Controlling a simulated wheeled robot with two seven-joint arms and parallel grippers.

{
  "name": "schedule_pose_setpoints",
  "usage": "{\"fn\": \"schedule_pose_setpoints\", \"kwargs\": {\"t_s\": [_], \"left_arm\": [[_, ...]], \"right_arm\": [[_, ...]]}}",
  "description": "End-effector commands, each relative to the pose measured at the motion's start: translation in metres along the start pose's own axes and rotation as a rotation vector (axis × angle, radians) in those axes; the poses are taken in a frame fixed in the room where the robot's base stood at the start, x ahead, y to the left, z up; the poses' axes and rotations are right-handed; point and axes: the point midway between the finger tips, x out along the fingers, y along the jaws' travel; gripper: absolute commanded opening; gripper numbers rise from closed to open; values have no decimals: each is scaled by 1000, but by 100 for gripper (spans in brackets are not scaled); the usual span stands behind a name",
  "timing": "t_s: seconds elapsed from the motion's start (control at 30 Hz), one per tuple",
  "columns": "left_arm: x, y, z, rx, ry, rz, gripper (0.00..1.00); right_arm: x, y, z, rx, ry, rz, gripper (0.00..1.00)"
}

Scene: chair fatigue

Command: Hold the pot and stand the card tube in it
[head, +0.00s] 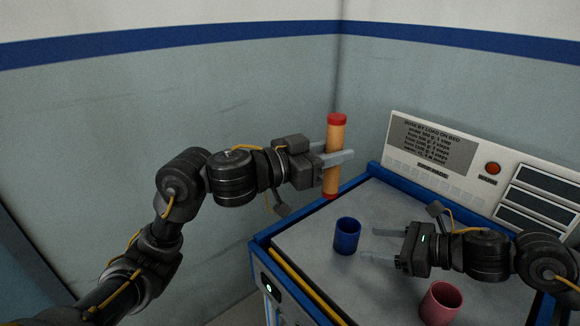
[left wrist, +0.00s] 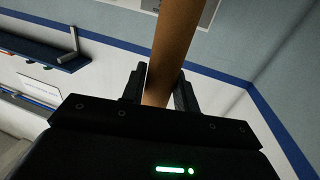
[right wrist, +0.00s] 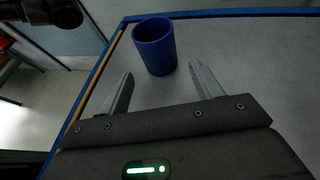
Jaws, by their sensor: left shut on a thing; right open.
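The card tube (head: 335,160) is tan with red ends and stands nearly upright in the air, tilted slightly. My left gripper (head: 335,159) is shut on it, above the table's back left edge; the tube also shows between the fingers in the left wrist view (left wrist: 172,45). A blue pot (head: 347,235) stands upright on the grey table top, below the tube and a little to its right. My right gripper (head: 368,244) is open, with its fingers pointing at the pot. In the right wrist view the blue pot (right wrist: 155,46) is just beyond the fingertips, apart from them.
A pink cup (head: 440,303) stands on the table near my right forearm. A panel with a sign, a red button (head: 493,169) and dark slots rises along the table's back. The table (head: 300,240) has a raised blue rim. Its surface around the pot is clear.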

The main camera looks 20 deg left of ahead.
Motion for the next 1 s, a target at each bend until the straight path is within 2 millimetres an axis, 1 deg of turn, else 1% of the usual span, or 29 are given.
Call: {"fn": "schedule_pose_setpoints", "kwargs": {"t_s": [0.03,0.1,0.2,0.33,0.53,0.63,0.9,1.0], "left_arm": [[12,10,-7,-4,2,66,7],[24,21,-12,-4,0,149,7],[34,31,-16,-2,0,229,7],[38,34,-17,0,0,274,7],[38,34,-16,2,-1,280,7],[38,34,-16,2,0,280,7],[38,34,-16,2,0,278,7],[38,34,-16,2,0,278,7]], "right_arm": [[0,0,0,0,0,0,65],[0,0,0,0,0,0,65],[0,0,0,0,0,0,65],[0,0,0,0,0,0,65],[4,0,0,1,0,1,65],[14,0,0,2,0,2,65],[54,0,0,1,0,1,65],[65,0,0,0,0,0,65]]}}
